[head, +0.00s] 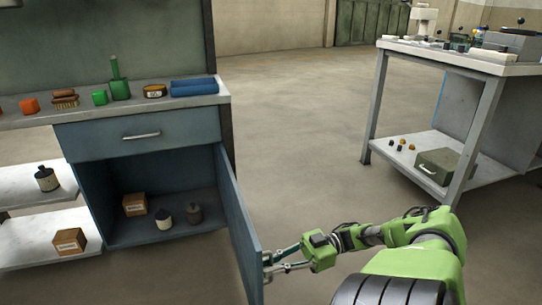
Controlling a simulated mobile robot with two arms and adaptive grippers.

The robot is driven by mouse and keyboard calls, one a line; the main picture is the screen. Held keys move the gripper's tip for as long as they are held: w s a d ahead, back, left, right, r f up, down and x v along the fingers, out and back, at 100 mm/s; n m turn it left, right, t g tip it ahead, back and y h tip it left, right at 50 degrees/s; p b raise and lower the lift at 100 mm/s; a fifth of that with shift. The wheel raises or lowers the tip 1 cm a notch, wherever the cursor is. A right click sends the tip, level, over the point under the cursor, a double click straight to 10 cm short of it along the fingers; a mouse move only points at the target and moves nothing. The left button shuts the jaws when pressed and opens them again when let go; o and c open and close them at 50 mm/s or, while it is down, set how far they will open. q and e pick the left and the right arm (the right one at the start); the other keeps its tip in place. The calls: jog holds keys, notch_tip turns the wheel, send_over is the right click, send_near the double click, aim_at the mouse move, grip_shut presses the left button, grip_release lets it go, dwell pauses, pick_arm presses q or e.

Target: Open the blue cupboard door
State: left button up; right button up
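The blue cupboard (110,209) is at the left, under the workbench. Its blue door (238,222) stands swung well out from the front, hinged on the right side, so the inside shows. Inside are a small cardboard box (135,205) and two small bottles (165,218) (194,213). My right gripper (269,264) is at the free edge of the door, on its outer side, with its fingertips at a pale handle piece. The handle is mostly hidden, and whether the fingers are closed on it is unclear. My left gripper is not in view.
Above the cupboard is a closed drawer (140,136), with several small items on the benchtop. Open shelves (32,188) to the left hold a bottle and a box. A second table (478,63) stands at the right. The floor between is clear.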

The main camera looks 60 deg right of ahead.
jog(key=shift+d, duration=0.1)
jog(key=v, duration=0.7)
dwell(0.4)
jog(key=shift+s+d, duration=0.15)
dwell(0.3)
